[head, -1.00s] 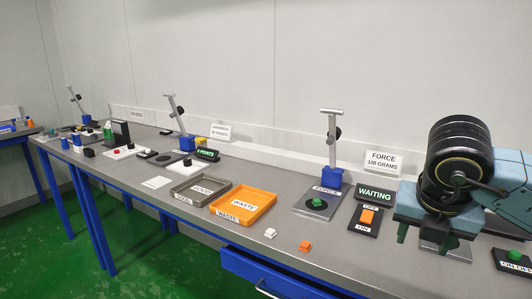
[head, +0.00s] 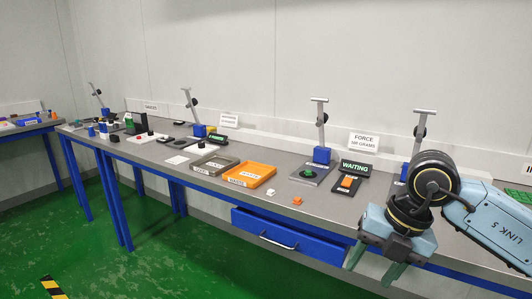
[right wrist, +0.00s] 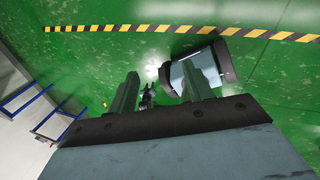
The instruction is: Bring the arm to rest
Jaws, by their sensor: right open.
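My right arm comes in from the right in the head view. Its gripper (head: 374,262) hangs with fingers pointing down, in front of the bench's front edge and clear of the bench top. The gripper is open and empty. In the right wrist view its two green-grey fingers (right wrist: 165,92) stand apart over the green floor, with nothing held between them. My left gripper does not show.
The grey bench (head: 335,208) carries a grey tray (head: 214,165), an orange tray (head: 250,175), a stand with a green button (head: 307,172) and an orange switch (head: 348,183). A blue drawer (head: 275,236) juts out at the front. Floor (head: 180,262) ahead is clear.

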